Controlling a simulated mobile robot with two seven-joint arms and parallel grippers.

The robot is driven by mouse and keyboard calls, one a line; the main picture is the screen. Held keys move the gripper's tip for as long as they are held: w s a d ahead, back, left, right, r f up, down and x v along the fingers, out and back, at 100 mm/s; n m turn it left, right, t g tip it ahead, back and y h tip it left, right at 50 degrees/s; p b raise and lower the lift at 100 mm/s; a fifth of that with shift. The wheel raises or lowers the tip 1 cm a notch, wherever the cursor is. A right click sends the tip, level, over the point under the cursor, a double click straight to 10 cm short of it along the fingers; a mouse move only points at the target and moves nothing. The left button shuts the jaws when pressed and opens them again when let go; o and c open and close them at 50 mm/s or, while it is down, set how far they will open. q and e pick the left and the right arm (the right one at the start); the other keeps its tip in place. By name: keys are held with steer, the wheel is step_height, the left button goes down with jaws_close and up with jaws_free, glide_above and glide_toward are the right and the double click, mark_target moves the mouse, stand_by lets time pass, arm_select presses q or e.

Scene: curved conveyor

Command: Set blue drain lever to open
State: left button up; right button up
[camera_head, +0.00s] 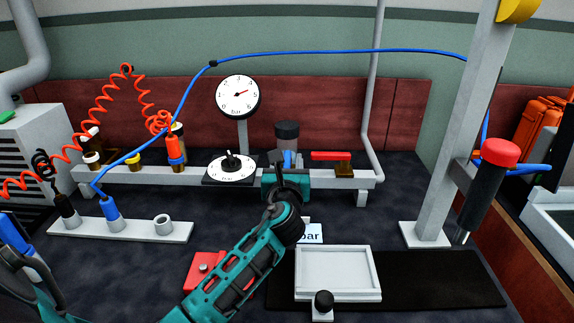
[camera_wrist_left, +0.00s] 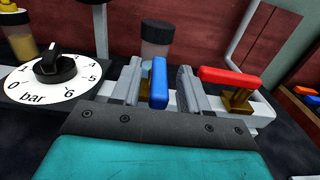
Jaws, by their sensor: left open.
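My right gripper is not in view.
A red-handled valve (camera_head: 331,156) sits just right of the lever. A bar dial knob (camera_head: 232,167) is just left of it, under a round gauge (camera_head: 238,96). A blue hose (camera_head: 340,53) arches above. A pale tray (camera_head: 337,274) lies in front on a black mat (camera_head: 440,285).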

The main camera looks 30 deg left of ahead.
arm_select(q)
steer(key=shift+c, duration=0.2)
jaws_close()
stand_by(0.5)
